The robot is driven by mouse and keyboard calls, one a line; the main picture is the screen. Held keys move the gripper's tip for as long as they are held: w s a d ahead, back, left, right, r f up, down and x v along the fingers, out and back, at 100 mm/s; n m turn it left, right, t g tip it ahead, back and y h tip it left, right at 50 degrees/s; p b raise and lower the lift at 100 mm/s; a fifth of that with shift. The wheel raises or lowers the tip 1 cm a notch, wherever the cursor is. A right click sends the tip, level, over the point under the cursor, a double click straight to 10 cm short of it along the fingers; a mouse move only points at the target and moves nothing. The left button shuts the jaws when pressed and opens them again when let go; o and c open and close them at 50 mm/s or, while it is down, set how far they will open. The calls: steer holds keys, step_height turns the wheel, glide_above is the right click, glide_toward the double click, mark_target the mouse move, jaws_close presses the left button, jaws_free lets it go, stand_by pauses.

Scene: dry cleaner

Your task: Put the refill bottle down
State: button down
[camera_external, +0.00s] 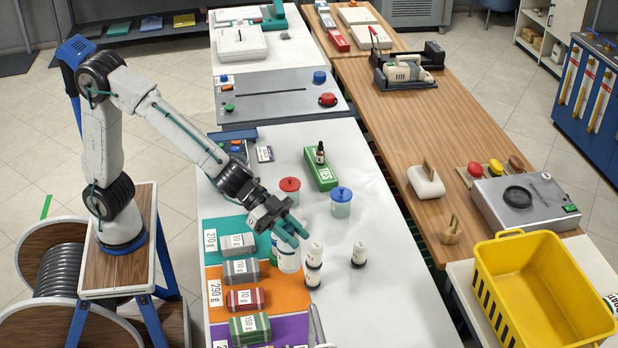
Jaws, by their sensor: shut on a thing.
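My gripper (293,231), with teal fingers, is over the white table near the coloured mats. It is shut on a white bottle (289,260) with a blue and green label, which I take to be the refill bottle. The fingers hide its top. It looks upright beside the teal and orange mats; whether its base touches the table I cannot tell. Small white bottles with dark bands stand close to its right, one (315,250) behind or above another (313,275). A similar one (359,254) stands apart farther right.
Red-lidded (289,190) and blue-lidded (341,201) jars and a green box (321,169) with a dark dropper bottle (320,153) are behind. Labelled weights (242,271) line the left mats. The table's right front is clear. A yellow basket (545,290) is at right.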

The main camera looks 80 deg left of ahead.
steer(key=w+a+n+t+y, duration=0.2)
steer(key=w+a+n+y, duration=0.1)
steer(key=w+a, duration=1)
steer(key=w+a+n+t+y, duration=0.2)
steer(key=w+a, duration=1)
steer(key=a, duration=0.4)
step_height(320, 180, down, 21)
steer(key=shift+s+d, duration=0.2)
steer(key=shift+s, duration=0.1)
steer(key=shift+f, duration=0.25)
steer(key=c, duration=1.1)
jaws_free()
steer(key=shift+c, duration=0.2)
